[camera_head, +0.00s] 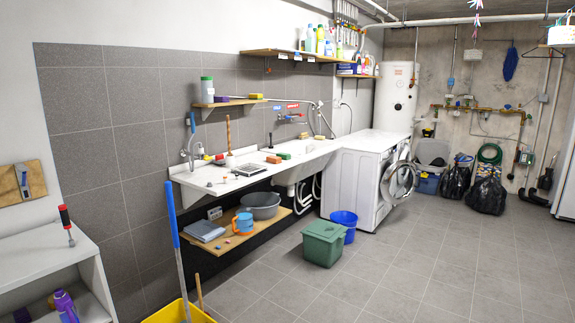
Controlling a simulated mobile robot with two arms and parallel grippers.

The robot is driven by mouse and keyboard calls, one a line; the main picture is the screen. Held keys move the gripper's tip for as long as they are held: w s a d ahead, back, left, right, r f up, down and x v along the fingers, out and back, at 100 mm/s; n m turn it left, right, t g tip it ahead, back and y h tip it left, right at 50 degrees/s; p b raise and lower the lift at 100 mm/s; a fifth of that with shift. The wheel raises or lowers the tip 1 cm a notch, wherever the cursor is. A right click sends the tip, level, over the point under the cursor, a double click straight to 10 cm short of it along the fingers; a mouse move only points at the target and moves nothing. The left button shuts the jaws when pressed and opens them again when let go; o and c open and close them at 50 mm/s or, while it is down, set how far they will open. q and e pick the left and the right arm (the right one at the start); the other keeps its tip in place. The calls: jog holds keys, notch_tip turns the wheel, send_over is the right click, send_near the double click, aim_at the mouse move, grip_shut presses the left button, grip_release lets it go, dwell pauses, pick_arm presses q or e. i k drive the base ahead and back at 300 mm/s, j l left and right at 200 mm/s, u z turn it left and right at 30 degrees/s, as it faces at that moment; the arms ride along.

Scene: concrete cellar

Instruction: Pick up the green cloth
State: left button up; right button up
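A small flat green item (284,155) lies on the long white counter (225,185), just right of a small reddish-brown block (273,160). It may be the green cloth, but it is too small to tell cloth from sponge. Nothing covers it from this side. Neither of my grippers shows in the head view.
A green lidded bin (323,243) and a blue bucket (343,225) stand on the floor before the white washing machine (357,188). A yellow bucket (160,315) with a blue handle (175,240) stands nearer. A white shelf unit (50,262) is at left.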

aim_at(285, 156)
jog(key=i+z, duration=0.2)
jog(key=i, duration=2.25)
